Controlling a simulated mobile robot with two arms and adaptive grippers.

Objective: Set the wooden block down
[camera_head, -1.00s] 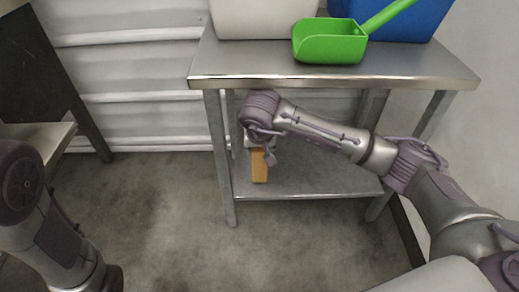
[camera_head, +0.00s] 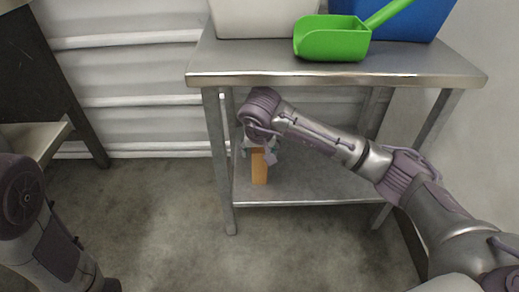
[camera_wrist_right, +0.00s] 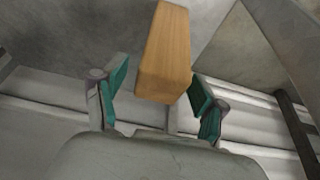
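The wooden block (camera_head: 259,168) is orange-brown and appears to stand upright on the lower shelf (camera_head: 310,187) of the metal table. My right gripper (camera_head: 260,152) is at the block's top, under the tabletop, with its fingers spread. In the right wrist view, the block (camera_wrist_right: 165,55) lies between the two teal-padded fingertips of the right gripper (camera_wrist_right: 160,75), and a gap shows on either side. The wrist hides part of the block's top in the head view. My left arm shows at the left edge, but its gripper is out of view.
The steel tabletop (camera_head: 250,71) is above my right forearm. It carries a green scoop (camera_head: 331,40), a white bin (camera_head: 262,17) and a blue bin (camera_head: 402,18). A table leg (camera_head: 221,165) stands just left of the block. The shelf right of the block is clear.

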